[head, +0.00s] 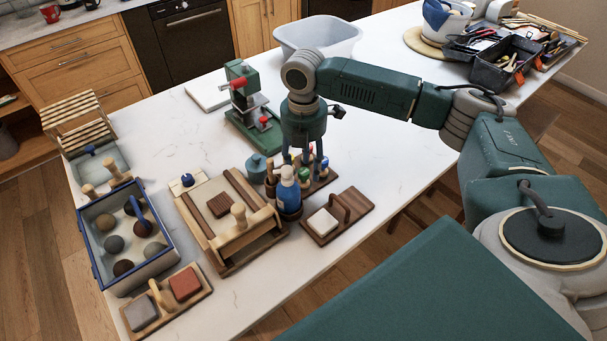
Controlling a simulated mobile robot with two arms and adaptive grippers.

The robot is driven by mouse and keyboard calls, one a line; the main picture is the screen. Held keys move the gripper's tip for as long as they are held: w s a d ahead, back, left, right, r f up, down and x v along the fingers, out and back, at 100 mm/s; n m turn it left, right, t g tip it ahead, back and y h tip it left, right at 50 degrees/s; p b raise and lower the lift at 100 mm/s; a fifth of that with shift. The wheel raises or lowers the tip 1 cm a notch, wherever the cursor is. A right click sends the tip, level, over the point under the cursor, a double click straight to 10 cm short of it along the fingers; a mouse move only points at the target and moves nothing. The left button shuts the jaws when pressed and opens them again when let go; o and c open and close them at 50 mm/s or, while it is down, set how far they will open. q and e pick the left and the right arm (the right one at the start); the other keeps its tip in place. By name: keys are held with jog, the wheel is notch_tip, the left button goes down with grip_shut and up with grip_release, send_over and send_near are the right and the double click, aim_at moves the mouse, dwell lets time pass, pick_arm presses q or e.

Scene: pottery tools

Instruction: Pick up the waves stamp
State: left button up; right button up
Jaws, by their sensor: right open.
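Several small stamps with coloured knobs stand close together on a wooden stand (322,184) near the middle of the table. A green-knobbed stamp (304,174) and a blue-knobbed stamp (324,163) show, with a red knob beside them. I cannot tell which one is the waves stamp, as their faces are hidden. My right gripper (302,158) points down over the stand, fingers apart, and partly hides the stamps behind it. I cannot see it holding anything. My left gripper is not in view.
A holder with a blue bottle (288,193) stands just left of the stamps. A wooden tray with a white block (323,222) lies in front right. A green press (245,105) stands behind, and a wooden slab frame (230,220) lies left. Table right of the stand is clear.

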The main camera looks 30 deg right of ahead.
aim_at(304, 172)
jog(key=shift+f, duration=1.5)
jog(key=c, duration=1)
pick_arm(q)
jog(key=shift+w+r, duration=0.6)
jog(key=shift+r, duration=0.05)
pick_arm(e)
jog(key=shift+c, duration=0.8)
jog(key=shift+r, duration=0.1)
